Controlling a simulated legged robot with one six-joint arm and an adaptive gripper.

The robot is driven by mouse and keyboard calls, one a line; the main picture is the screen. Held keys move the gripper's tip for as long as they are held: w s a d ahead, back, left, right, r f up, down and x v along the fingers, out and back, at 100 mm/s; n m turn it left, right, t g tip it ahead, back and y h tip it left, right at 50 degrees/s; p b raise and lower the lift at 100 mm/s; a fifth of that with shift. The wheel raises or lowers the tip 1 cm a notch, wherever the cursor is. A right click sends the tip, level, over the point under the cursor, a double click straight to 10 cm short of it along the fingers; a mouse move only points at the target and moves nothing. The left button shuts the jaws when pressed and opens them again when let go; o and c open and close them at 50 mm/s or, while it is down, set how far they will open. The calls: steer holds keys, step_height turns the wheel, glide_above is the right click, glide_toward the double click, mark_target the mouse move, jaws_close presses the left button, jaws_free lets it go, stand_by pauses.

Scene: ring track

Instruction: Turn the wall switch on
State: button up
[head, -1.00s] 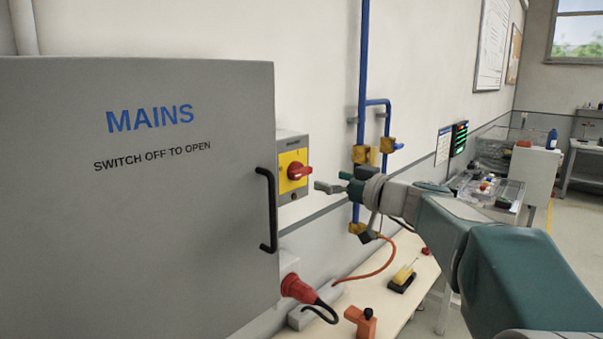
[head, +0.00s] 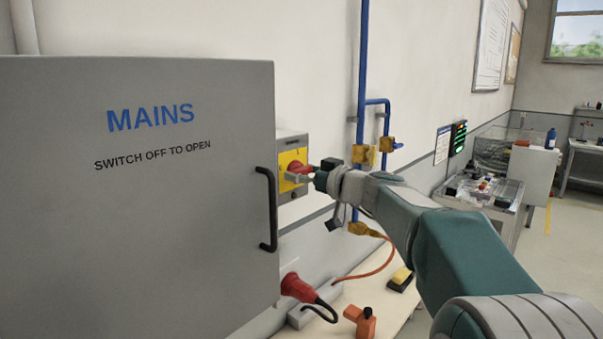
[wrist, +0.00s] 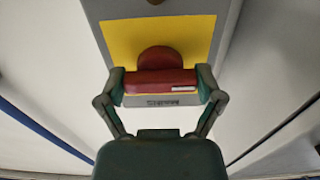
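The wall switch is a grey box with a yellow plate (head: 287,159) and a red rotary handle (head: 299,168), just right of the MAINS cabinet in the head view. In the wrist view the red handle (wrist: 160,82) lies crosswise before the yellow plate (wrist: 190,35). My gripper (wrist: 160,84) has one finger at each end of the handle, with no clear gap on either side; it appears shut on it. In the head view my gripper (head: 306,176) is at the switch and covers part of the handle.
The grey MAINS cabinet (head: 140,220) with a black door handle (head: 266,210) stands close on the left. Blue pipes (head: 363,70) run up the wall to the right. A red plug (head: 296,287) and an orange tool (head: 361,321) are below, near a bench.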

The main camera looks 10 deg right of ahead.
steer(key=shift+m, duration=0.4)
steer(key=m, duration=0.3)
steer(key=shift+m, duration=0.4)
steer(key=m, duration=0.4)
steer(key=shift+m, duration=0.3)
steer(key=m, duration=0.4)
steer(key=shift+m, duration=0.3)
steer(key=m, duration=0.4)
steer(key=shift+f, duration=0.1)
steer(key=o, duration=0.9)
steer(key=shift+w, duration=0.15)
steer(key=shift+c, duration=0.2)
